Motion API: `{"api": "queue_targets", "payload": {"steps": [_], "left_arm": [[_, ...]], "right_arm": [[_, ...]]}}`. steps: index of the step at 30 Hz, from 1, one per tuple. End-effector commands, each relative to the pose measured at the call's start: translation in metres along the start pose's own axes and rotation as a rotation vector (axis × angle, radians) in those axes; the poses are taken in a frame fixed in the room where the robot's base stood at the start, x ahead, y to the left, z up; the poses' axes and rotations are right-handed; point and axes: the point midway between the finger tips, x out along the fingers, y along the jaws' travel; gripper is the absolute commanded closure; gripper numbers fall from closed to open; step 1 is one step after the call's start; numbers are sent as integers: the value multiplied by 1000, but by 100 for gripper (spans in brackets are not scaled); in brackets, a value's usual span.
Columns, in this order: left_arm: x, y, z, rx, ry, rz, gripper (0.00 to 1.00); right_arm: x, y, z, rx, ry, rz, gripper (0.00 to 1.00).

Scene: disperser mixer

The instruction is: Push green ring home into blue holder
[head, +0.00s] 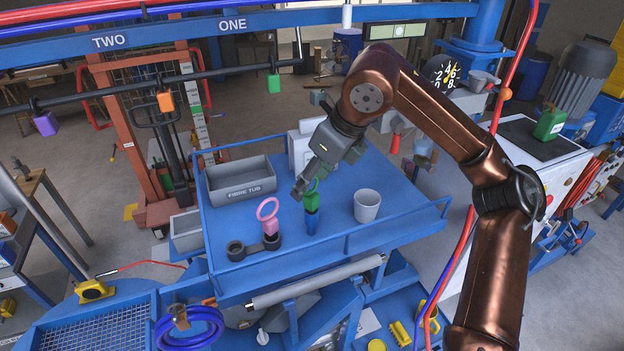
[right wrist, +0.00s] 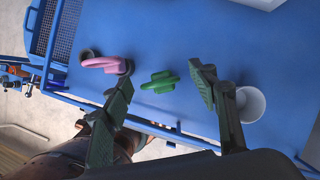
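The green ring (head: 312,201) stands upright with its block at the top of the blue holder (head: 311,224) on the blue table. I cannot tell how deep it sits. In the right wrist view the green ring (right wrist: 158,83) lies between my two spread fingers, with a visible gap on both sides; the blue holder is hard to tell from the blue table there. My right gripper (head: 306,184) is open, just above and around the green ring's top, pointing down; its fingers also show in the right wrist view (right wrist: 160,76). My left gripper is not in view.
A pink ring (head: 268,212) stands in a dark grey holder (head: 238,250) to the left. A white cup (head: 367,206) is to the right. A grey FIBRE TUN bin (head: 241,189) stands behind left. The blue table (head: 345,254) has a raised rail along its front.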

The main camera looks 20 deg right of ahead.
Motion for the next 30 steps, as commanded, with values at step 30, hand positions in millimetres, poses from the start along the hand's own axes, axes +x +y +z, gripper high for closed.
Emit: {"api": "queue_targets", "payload": {"steps": [30], "left_arm": [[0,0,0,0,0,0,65]], "right_arm": [[-115,0,0,0,-2,-1,44]]}}
